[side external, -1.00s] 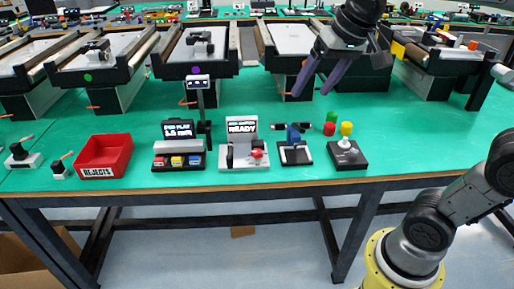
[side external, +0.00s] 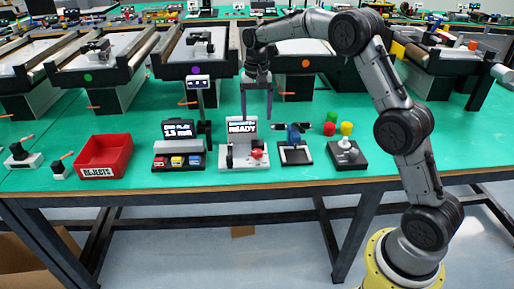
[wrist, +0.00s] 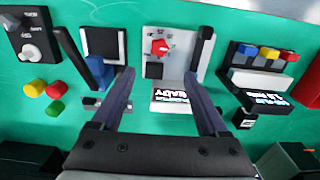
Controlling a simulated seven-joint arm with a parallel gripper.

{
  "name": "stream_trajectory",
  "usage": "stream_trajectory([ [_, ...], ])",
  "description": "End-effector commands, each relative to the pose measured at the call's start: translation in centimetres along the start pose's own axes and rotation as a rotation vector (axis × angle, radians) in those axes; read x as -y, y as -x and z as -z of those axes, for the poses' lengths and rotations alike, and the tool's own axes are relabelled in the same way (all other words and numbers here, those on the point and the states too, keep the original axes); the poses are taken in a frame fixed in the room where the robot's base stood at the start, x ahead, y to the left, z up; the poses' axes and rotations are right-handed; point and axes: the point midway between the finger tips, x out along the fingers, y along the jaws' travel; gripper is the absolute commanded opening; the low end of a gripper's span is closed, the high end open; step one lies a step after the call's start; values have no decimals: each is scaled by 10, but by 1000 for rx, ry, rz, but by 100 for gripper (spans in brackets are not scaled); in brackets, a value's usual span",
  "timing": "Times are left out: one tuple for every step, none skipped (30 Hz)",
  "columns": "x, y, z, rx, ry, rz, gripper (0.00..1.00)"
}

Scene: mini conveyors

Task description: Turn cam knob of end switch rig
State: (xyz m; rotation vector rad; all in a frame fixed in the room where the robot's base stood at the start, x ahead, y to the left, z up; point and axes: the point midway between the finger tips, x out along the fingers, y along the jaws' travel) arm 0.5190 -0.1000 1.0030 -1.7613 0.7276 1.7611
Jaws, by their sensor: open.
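A grey-white unit (side external: 240,163) near the bench front has a screen (side external: 242,128) whose second line reads READY. It carries a red knob (side external: 256,153) at its right and a black upright part at its left. In the wrist view the red knob (wrist: 160,47) sits on a marked dial. No label names the end switch rig, but this unit fits. My gripper (side external: 256,117) points down, open and empty, over the READY unit.
Right of the unit are a blue-topped stand (side external: 294,155) and a black box with a white knob (side external: 347,155); red, green and yellow pieces are nearby. Left are a button panel (side external: 179,163) and a red REJECTS bin (side external: 104,157). Conveyors (side external: 196,65) stand behind.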

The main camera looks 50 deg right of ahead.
Motion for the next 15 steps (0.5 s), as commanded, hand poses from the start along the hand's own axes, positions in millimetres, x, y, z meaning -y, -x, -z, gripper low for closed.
stream_trajectory([
  [-1, -4, 0, 3, -2, -2, 77],
  [-2, -6, 0, 3, -3, -2, 77],
  [-2, -11, 0, 3, -3, -2, 77],
  [-2, -15, 0, 4, -2, -2, 77],
  [-2, -19, 0, 4, -2, -3, 77],
  [-2, -26, 0, 4, -2, -3, 77],
  [-2, -32, -1, 5, -2, -4, 77],
  [-2, -38, 0, 5, -2, -3, 77],
  [-2, -46, -1, 6, -2, -4, 77],
  [-2, -52, -1, 5, -2, -3, 77],
  [-2, -58, -1, 6, -1, -4, 77],
  [-2, -65, -1, 5, -1, -3, 77],
  [-2, -72, -1, 5, -1, -3, 77],
  [-2, -78, -1, 5, -1, -4, 77],
  [-2, -85, -1, 5, -1, -3, 77],
])
